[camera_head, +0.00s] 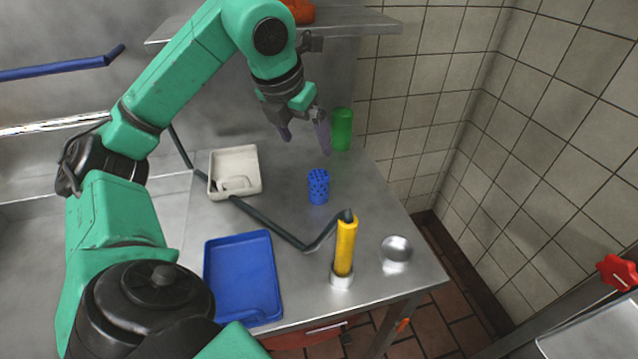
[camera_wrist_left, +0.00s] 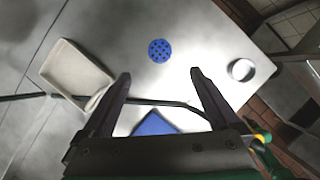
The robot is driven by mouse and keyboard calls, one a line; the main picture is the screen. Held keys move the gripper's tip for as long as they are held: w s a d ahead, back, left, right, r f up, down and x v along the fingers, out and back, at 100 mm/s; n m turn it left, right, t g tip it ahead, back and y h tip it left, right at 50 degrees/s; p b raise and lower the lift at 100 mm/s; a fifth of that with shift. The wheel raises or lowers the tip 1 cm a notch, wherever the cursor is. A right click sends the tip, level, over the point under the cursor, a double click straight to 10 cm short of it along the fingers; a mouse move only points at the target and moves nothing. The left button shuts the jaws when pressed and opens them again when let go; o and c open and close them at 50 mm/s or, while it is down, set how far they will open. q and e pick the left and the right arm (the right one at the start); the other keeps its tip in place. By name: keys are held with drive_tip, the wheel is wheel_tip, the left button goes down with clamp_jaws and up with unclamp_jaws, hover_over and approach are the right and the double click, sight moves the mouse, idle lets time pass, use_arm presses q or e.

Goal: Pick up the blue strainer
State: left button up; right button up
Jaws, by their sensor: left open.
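The blue strainer (camera_head: 318,186) is a small perforated cup standing on the metal table. In the left wrist view the strainer (camera_wrist_left: 159,50) shows from above as a dotted round shape, beyond the fingertips. My left gripper (camera_head: 304,137) is open and empty, above and behind the strainer in the head view and apart from it. In the left wrist view its two fingers (camera_wrist_left: 159,74) are spread wide with nothing between the tips. My right gripper is in neither view.
A white tray (camera_head: 257,178) stands left of the strainer, a blue tray (camera_head: 209,270) at the front left. A green cup (camera_head: 341,130) stands behind. A yellow upright cylinder (camera_head: 345,248) and a small metal bowl (camera_head: 396,243) stand in front right. A tiled wall (camera_head: 440,75) bounds the right.

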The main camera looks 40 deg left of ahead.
use_arm(q)
drive_tip(key=f, duration=0.1)
drive_tip(key=b, duration=0.2)
approach(319, 175)
wheel_tip(319, 175, down, 3)
drive_tip(key=x, duration=0.8)
drive_tip(key=shift+w+a+r, duration=0.1)
drive_tip(key=shift+w, duration=0.25)
drive_tip(key=c, duration=1.5)
drive_tip(key=shift+o, duration=0.2)
drive_tip(key=shift+r, duration=0.6)
wheel_tip(319, 175, up, 19)
drive_tip(key=p, duration=0.6)
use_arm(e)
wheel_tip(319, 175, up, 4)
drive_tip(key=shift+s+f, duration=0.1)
